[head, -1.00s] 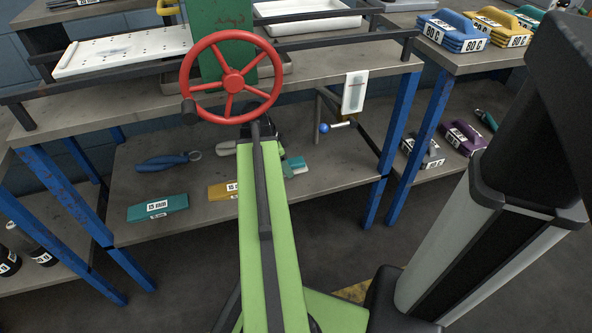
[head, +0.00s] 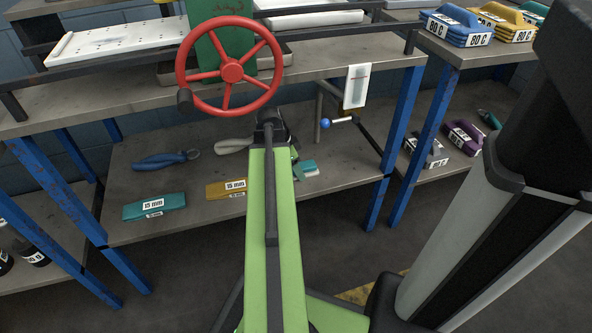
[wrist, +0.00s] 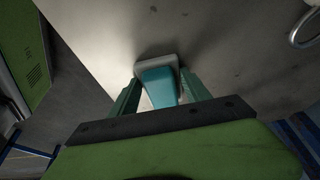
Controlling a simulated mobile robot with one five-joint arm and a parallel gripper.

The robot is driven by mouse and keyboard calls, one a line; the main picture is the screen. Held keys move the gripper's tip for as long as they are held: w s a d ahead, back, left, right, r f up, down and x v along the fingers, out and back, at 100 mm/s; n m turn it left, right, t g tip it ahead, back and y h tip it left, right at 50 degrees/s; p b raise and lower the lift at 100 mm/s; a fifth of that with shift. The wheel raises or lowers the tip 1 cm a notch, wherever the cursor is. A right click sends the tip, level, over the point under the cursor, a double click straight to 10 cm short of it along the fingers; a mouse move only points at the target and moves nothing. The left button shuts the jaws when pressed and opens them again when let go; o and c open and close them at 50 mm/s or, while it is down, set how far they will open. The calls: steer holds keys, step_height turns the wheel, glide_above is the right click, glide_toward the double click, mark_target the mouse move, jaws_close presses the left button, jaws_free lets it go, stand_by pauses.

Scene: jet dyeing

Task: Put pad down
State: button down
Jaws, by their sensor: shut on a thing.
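The pad is a small teal block with a pale grey-white base. In the wrist view the pad (wrist: 158,86) sits between the two green fingers of my gripper (wrist: 160,92), which is shut on it. The grey shelf surface lies right beyond it; I cannot tell whether the pad touches the shelf. In the head view the pad (head: 306,170) shows at the right of my green arm, over the lower shelf (head: 335,178). My gripper is mostly hidden behind my arm there.
On the lower shelf are a teal 15 mm block (head: 154,206), a yellow block (head: 227,188), a blue-handled tool (head: 160,161) and a beige-handled tool (head: 234,145). A blue-knobbed crank (head: 327,123) stands near the pad. A red handwheel (head: 232,71) is above. The shelf right of the pad is clear.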

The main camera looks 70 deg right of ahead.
steer(key=c, duration=0.5)
jaws_free()
steer(key=shift+a+f, duration=0.15)
steer(key=shift+f, duration=0.05)
steer(key=p+v, duration=0.2)
steer(key=v, duration=0.1)
steer(key=p+v, duration=0.2)
steer(key=p, duration=0.1)
steer(key=shift+s+r, duration=0.15)
steer(key=shift+r, duration=0.3)
steer(key=w+a, duration=0.2)
steer(key=w, duration=0.1)
steer(key=w+a, duration=0.5)
steer(key=w, duration=0.1)
steer(key=shift+w+a+f, duration=0.1)
steer(key=shift+w+a, duration=0.15)
steer(key=shift+a, duration=0.05)
